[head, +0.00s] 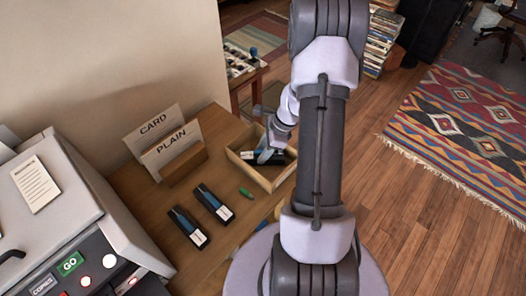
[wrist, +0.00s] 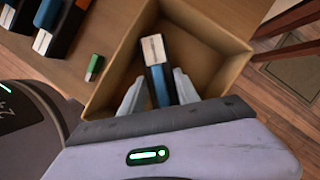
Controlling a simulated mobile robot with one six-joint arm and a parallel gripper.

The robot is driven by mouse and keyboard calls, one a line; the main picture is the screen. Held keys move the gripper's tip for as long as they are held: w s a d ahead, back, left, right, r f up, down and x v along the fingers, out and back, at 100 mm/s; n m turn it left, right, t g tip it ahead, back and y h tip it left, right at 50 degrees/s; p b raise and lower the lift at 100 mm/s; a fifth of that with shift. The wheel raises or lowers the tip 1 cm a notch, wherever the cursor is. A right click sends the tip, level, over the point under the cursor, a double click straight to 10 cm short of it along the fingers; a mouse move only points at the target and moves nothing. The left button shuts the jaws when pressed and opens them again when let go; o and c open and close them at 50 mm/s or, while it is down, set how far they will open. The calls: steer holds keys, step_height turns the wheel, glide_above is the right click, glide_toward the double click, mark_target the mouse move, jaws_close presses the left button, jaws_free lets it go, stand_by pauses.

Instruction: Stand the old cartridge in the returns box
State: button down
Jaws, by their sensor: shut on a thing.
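The returns box (head: 248,174) is an open tan box on the wooden table; its walls also show in the wrist view (wrist: 236,72). My gripper (head: 265,154) is down at the box. In the wrist view its two pale fingers (wrist: 158,88) are on either side of a dark cartridge (wrist: 158,72) with a blue stripe and a pale end. The gripper is shut on this cartridge, which is within the box's outline. In the head view the cartridge (head: 279,157) is partly hidden by the gripper. I cannot tell whether its lower end touches the box floor.
Two similar dark cartridges (head: 188,228) (head: 213,203) lie on the table left of the box. A small green object (head: 246,192) lies between them and the box. A wooden holder (head: 184,165) with CARD and PLAIN signs stands behind. A copier (head: 70,215) is at left.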

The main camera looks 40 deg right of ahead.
steer(key=c, duration=0.9)
jaws_free()
